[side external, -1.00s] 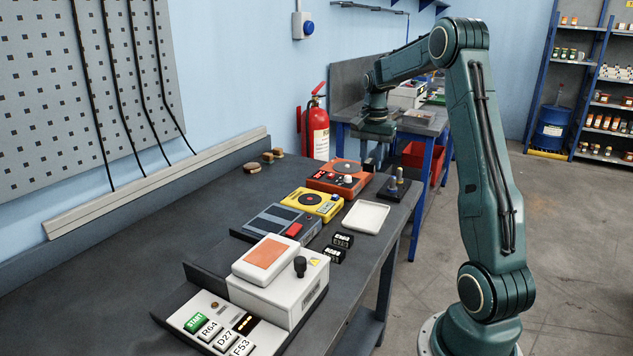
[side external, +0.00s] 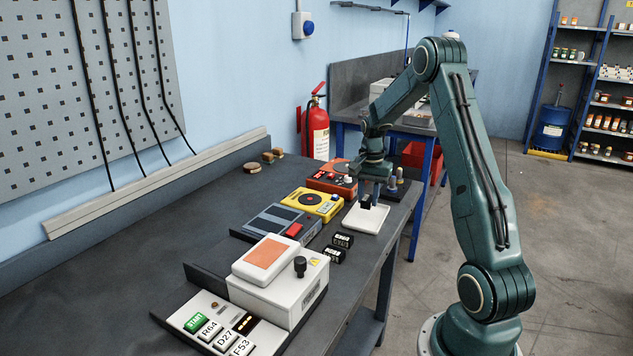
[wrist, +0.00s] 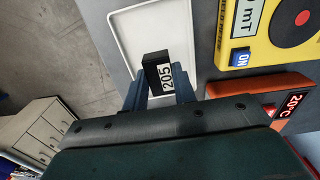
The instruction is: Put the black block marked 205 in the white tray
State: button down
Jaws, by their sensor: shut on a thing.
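The black block marked 205 (wrist: 152,73) is between the fingers of my gripper (wrist: 160,84) in the wrist view, its white label facing the camera. In the side view my gripper (side external: 373,193) is shut on this block (side external: 366,201), which shows as a small dark shape low between the fingers. The white tray (side external: 359,223) is a shallow, empty square on the bench, directly below the block. In the wrist view the tray (wrist: 116,15) lies behind the block. Whether the block touches the tray floor is hard to tell.
Two other black marked blocks (side external: 338,248) stand left of the tray near the bench's front edge. A yellow device (side external: 312,204), an orange device (side external: 331,180) and a grey device (side external: 277,226) line the back of the tray. A dark stand with posts (side external: 398,186) is at right.

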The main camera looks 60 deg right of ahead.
aim_at(368, 198)
jog(key=shift+f, duration=1.85)
jog(key=shift+f, duration=0.1)
jog(key=c, duration=1.1)
grip_release()
notch_tip(368, 198, up, 11)
jog(key=shift+f, duration=0.15)
jog(key=shift+r, duration=0.75)
